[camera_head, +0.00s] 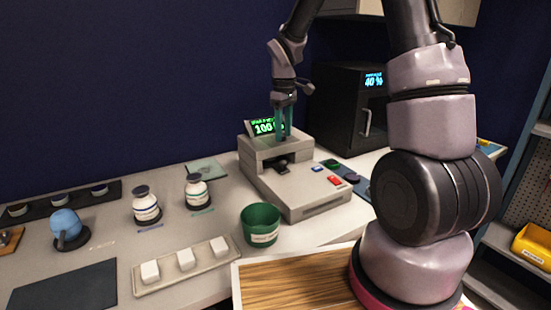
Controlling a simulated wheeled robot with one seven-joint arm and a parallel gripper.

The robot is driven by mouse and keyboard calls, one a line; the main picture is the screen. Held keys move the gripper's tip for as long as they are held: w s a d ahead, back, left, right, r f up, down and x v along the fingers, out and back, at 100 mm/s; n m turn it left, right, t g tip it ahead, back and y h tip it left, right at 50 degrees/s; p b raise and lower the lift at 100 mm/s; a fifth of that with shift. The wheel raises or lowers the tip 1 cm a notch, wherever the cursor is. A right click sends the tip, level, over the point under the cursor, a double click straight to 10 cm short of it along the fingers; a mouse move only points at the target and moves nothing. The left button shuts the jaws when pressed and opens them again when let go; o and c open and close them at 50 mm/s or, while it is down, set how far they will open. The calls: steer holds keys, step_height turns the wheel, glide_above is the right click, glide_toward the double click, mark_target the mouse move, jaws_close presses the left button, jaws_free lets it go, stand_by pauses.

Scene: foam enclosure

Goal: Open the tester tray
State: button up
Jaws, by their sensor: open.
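The tester (297,182) is a grey box-shaped device on the bench, right of the picture's middle. It has a raised back part with a green lit display (264,126) and a red and a blue button on its flat top. A dark slot-like panel (320,207) shows low on its front face; I cannot tell whether this is the tray.
A green cup (260,224) stands left of the tester's front. A black oven-like box (347,108) stands behind to the right. Two white bottles (146,207) and a tray with white blocks (182,268) are on the left. My arm covers the right side.

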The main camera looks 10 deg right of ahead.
mark_target(283, 161)
step_height(283, 161, down, 10)
steer(key=shift+r, duration=0.2)
steer(key=shift+d, duration=0.1)
jaws_close()
stand_by(1.4)
